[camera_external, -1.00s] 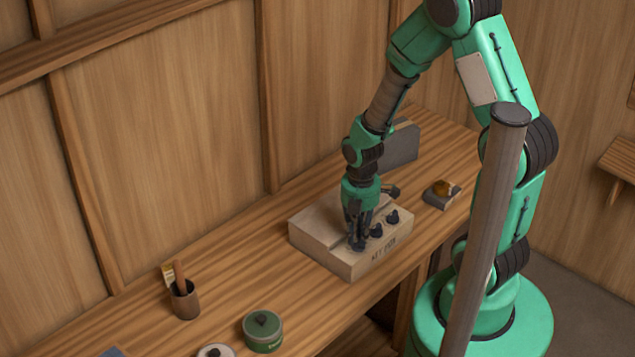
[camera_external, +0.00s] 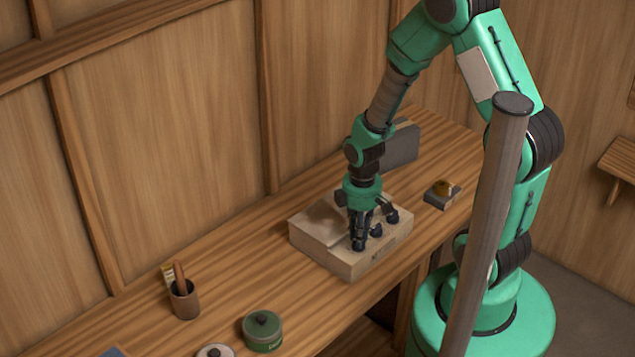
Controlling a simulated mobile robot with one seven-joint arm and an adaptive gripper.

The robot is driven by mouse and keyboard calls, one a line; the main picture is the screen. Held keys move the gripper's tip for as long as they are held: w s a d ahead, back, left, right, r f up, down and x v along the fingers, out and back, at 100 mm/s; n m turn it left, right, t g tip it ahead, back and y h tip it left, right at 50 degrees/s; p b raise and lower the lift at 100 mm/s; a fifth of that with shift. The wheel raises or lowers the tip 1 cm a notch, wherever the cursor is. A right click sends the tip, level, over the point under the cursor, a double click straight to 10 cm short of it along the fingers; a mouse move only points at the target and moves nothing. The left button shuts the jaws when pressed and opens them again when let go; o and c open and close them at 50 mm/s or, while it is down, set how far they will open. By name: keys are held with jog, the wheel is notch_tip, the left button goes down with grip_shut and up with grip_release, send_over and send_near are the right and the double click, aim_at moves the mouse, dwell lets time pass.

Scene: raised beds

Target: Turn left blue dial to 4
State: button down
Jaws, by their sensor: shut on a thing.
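A pale box (camera_external: 326,255) with a row of small dark blue dials on its sloped top stands on the wooden bench. My gripper (camera_external: 359,240) points down over the box, shut on the left blue dial (camera_external: 357,246). The middle dial (camera_external: 376,230) and the right dial (camera_external: 392,217) stand free to the right of the fingers. The fingers hide most of the left dial, and its pointer and scale are too small to read.
A grey block (camera_external: 402,148) stands behind the box. A small grey tray with an orange-brown item (camera_external: 442,191) lies to the right. A brown cup with tools (camera_external: 185,300) and a green tin (camera_external: 262,332) stand front left. A round wooden post (camera_external: 490,220) rises in the foreground.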

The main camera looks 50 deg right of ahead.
jog(key=m, duration=0.4)
jog(key=shift+s+m+p, duration=0.1)
jog(key=shift+m+p, duration=0.2)
jog(key=m, duration=0.3)
jog(key=shift+m, duration=0.4)
jog(key=m+p, duration=0.1)
jog(key=m, duration=0.3)
jog(key=shift+s, duration=0.15)
jog(key=shift+m, duration=2.1)
jog(key=c, duration=1.6)
grip_release()
jog(key=shift+c, duration=0.2)
jog(key=shift+r, duration=0.15)
notch_tip(320, 180, up, 12)
